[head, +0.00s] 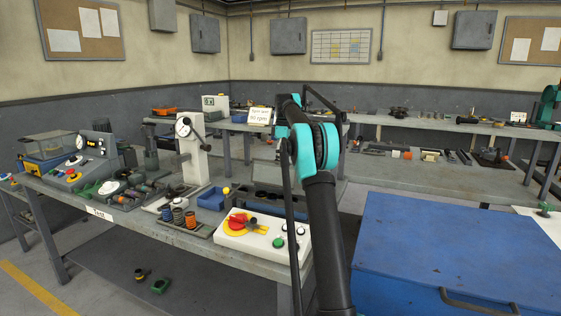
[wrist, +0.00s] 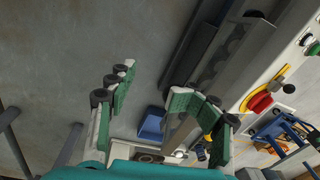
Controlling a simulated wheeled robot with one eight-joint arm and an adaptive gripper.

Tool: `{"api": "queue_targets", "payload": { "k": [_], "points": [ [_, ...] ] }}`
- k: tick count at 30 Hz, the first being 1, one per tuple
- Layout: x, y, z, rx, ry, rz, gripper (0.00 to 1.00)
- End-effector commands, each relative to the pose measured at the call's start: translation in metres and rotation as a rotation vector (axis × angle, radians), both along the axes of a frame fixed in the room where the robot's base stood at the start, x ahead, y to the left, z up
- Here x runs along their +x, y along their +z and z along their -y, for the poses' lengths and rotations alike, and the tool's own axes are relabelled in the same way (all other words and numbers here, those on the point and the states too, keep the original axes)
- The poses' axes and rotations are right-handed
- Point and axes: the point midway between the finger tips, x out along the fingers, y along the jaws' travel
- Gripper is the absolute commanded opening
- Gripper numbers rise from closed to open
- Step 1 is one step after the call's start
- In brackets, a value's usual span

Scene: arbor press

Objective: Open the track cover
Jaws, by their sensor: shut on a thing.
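The long dark track (wrist: 222,65) with round recesses runs diagonally right of centre in the wrist view. In the head view it lies behind the white control box (head: 262,240), partly covered by my arm. A pale see-through panel, which looks like the track cover (head: 264,152), stands above the track just left of my arm. My gripper (wrist: 155,92) has its green-padded fingers spread apart but shut on what seems to be this cover. The cover is hard to make out between the fingers. My arm hides the gripper in the head view.
The control box carries a red and yellow rotary switch (head: 240,221) and buttons. Left of the track are a blue bin (head: 212,199), a white press (head: 191,150) and spring stacks (head: 178,217). A large blue chest (head: 450,250) stands at right.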

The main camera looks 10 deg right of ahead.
Motion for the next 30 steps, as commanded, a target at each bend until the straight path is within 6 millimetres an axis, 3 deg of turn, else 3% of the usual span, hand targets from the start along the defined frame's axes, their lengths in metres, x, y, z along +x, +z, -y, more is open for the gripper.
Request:
{"api": "queue_targets", "payload": {
  "k": [14,24,30],
  "points": [
    [0.001,0.007,-0.005,0.005,0.004,0.002,0.44],
    [0.002,0.053,0.002,0.003,0.002,0.001,0.44],
    [0.003,0.070,0.005,0.003,0.001,0.000,0.44]
  ]
}}
